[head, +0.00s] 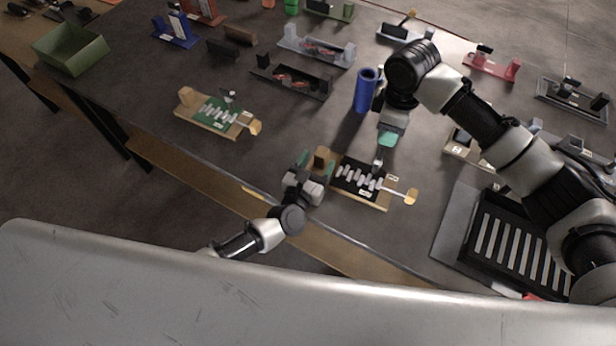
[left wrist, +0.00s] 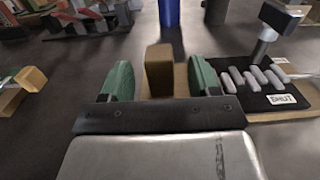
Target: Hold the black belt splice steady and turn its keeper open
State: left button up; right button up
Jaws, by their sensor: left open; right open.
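The black belt splice (head: 356,181) lies on a wooden board near the table's front edge, with a row of pale bars across it. It also shows at the right of the left wrist view (left wrist: 257,91), with a label that seems to read SHUT. A wooden block (head: 322,158) stands at its left end. My left gripper (head: 315,165) is open, its green fingers on either side of that block; in the left wrist view the block (left wrist: 159,70) shows between the fingers. My right gripper (head: 382,158) is open above the splice's right part, close to a grey post there. Whether it touches the post is unclear.
A similar green splice (head: 216,112) lies on a board to the left. A blue cylinder (head: 366,90) stands behind the black splice. A black slatted tray (head: 509,245) is at the right. Several coloured fixtures stand farther back. Bare table lies between the two splices.

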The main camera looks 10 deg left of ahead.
pick_arm(q)
jog(key=shift+x, duration=1.1)
